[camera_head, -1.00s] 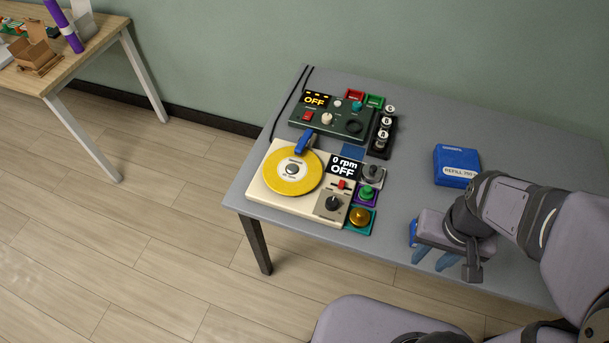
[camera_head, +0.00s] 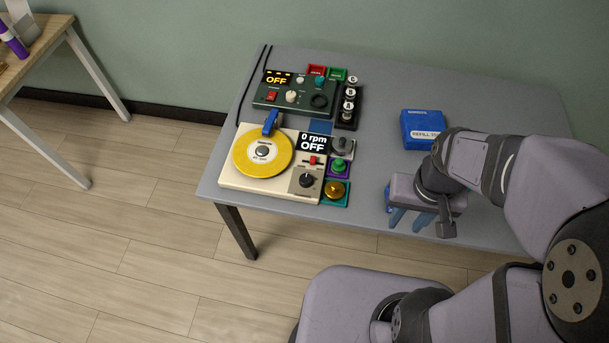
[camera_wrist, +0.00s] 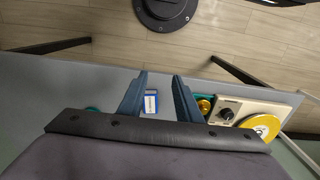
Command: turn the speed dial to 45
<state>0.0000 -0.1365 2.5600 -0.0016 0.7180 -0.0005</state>
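The cream turntable unit (camera_head: 233,180) carries a yellow disc (camera_head: 263,153) and a display (camera_head: 312,143) reading "0 rpm OFF". Its black dial (camera_head: 307,180), apparently the speed dial, is on a grey plate at the front right corner; a red switch (camera_head: 313,161) is behind it. The dial also shows in the wrist view (camera_wrist: 226,114). My gripper (camera_head: 408,223) is right of the unit, above the table's front edge, apart from the dial. In the wrist view its blue fingers (camera_wrist: 159,77) are apart with nothing held. The dial's exact setting is too small to read.
A green control box (camera_head: 264,99) showing "OFF" stands behind the turntable. Coloured button blocks, including a gold knob (camera_head: 336,189), sit close right of the dial. A blue box (camera_head: 422,130) lies farther right. A small blue-white box (camera_wrist: 151,104) is below my gripper. The grey table (camera_head: 375,155) is clear between.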

